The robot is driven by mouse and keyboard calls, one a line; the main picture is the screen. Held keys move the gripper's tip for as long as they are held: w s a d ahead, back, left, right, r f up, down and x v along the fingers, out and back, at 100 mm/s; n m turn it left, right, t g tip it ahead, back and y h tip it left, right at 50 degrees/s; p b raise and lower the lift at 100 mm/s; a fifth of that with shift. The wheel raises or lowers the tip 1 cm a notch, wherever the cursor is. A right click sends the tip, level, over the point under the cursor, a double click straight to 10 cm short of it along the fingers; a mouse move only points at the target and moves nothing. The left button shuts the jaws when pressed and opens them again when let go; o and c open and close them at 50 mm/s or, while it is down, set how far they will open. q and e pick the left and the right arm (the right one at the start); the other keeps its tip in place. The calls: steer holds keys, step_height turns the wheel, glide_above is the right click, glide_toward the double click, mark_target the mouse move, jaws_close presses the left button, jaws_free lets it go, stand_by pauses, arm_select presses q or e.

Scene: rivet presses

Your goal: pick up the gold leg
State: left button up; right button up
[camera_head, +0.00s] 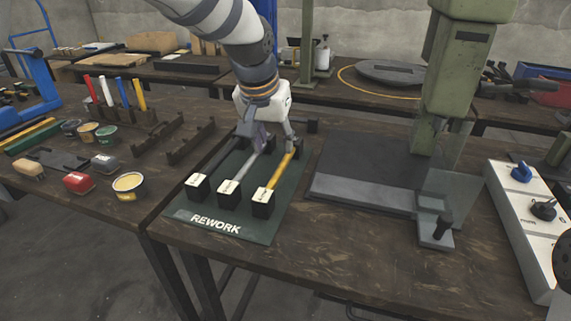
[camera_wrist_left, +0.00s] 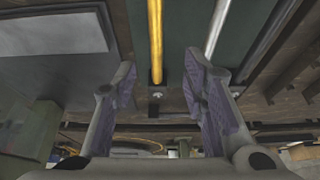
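The gold leg (camera_head: 281,172) lies on the green REWORK mat (camera_head: 255,232), its near end at a black block with a white label. It is the rightmost of three legs, beside a silver leg (camera_head: 244,172) and a dark leg (camera_head: 212,160). My left gripper (camera_head: 276,148) is open above the far ends of the legs. In the left wrist view, the gold leg (camera_wrist_left: 155,40) shows between the two open fingers (camera_wrist_left: 160,72), nearer the left one, with no contact clear. The silver leg (camera_wrist_left: 216,28) shows to the right of it. My right gripper is not in view.
A green press (camera_head: 460,75) with a dark base plate (camera_head: 365,170) stands right of the mat. A white control box (camera_head: 525,220) is at far right.

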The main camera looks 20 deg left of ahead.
mark_target(280, 167)
arm_select(q)
steer(key=x, duration=0.5)
steer(key=s+x, duration=0.1)
steer(key=x, duration=0.2)
steer(key=shift+w+d+f+b, duration=0.15)
steer(key=shift+d+f+b, duration=0.1)
steer(key=shift+f+b, duration=0.15)
steer(key=shift+r, duration=0.1)
jaws_close()
